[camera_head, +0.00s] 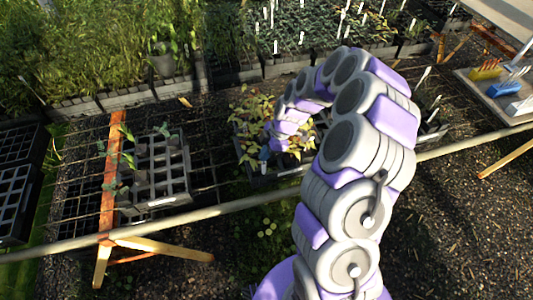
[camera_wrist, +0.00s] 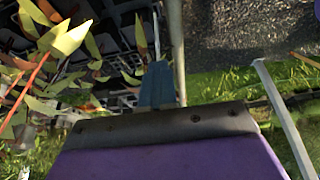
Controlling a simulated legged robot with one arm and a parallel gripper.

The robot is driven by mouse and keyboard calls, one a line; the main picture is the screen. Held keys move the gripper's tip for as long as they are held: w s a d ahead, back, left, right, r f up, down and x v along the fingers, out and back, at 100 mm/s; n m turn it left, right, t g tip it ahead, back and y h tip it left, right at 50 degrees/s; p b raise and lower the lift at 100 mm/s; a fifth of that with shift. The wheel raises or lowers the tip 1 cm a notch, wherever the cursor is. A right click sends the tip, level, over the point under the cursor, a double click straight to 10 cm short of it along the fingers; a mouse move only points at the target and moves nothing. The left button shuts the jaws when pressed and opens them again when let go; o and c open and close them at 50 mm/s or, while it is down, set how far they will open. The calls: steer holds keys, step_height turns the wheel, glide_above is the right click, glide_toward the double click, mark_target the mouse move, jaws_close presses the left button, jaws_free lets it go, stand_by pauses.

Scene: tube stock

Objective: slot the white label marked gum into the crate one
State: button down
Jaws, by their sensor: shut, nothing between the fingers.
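I cannot make out any lettering, so I cannot tell which white label is marked gum or which crate is one. Several white labels (camera_head: 275,46) stand among the plants at the back. My gripper (camera_head: 273,142) is shut and empty, low over the middle crate (camera_head: 262,183) of yellow-leaved plants. In the wrist view its purple body and dark front edge (camera_wrist: 165,122) fill the bottom.
A long wooden rail (camera_head: 240,205) runs in front of the crates, with an orange trestle (camera_head: 112,175) at left. A tray of tools (camera_head: 503,100) sits at right. Yellow-green leaves (camera_wrist: 60,40) crowd the wrist view's left. A pale strip (camera_wrist: 285,117) crosses its right.

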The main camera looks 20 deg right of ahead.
steer(key=shift+a+f+b, duration=0.1)
steer(key=shift+f+b, duration=0.15)
steer(key=shift+b, duration=0.3)
steer(key=shift+a+f, duration=0.15)
steer(key=shift+a, duration=0.5)
steer(key=shift+d+f+b, duration=0.2)
steer(key=shift+f+b, duration=0.7)
steer(key=shift+f, duration=0.45)
steer(key=shift+d+f+b, duration=0.1)
steer(key=shift+f+b, duration=0.75)
steer(key=shift+f, duration=0.45)
steer(key=shift+f+b, duration=0.25)
steer(key=shift+b, duration=0.15)
steer(key=c, duration=1.8)
jaws_free()
steer(key=shift+c, duration=0.2)
steer(key=o, duration=0.5)
